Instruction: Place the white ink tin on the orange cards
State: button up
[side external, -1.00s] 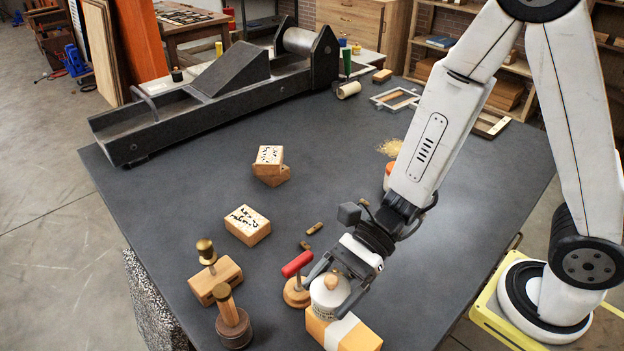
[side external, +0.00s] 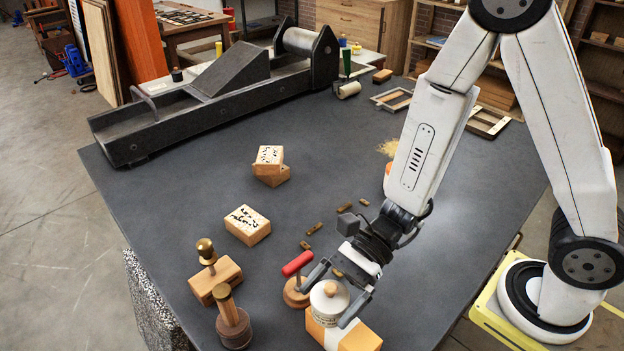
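The fingers look apart from the tin, though the contact on the far side is hard to see.
A red-handled wooden tool (side external: 296,292) stands close left of the tin. Brass-and-wood tools (side external: 232,320), stamp blocks (side external: 247,225) and stacked blocks (side external: 270,166) lie further left. A dark press (side external: 215,95) fills the back left.

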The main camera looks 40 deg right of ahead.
jog(key=shift+r, duration=0.15)
jog(key=shift+v, duration=0.75)
jog(key=v, duration=1)
jog(key=shift+d, duration=0.25)
jog(key=s+d+f+n+g+h, duration=0.25)
jog(key=d+f+n+h, duration=0.3)
jog(key=n+h, duration=0.3)
jog(key=w+d+r+n+t+h, duration=0.2)
jog(key=w+d+n+t+h, duration=0.3)
jog(key=n, duration=0.4)
jog(key=shift+w+r, duration=0.35)
jog(key=shift+w, duration=0.5)
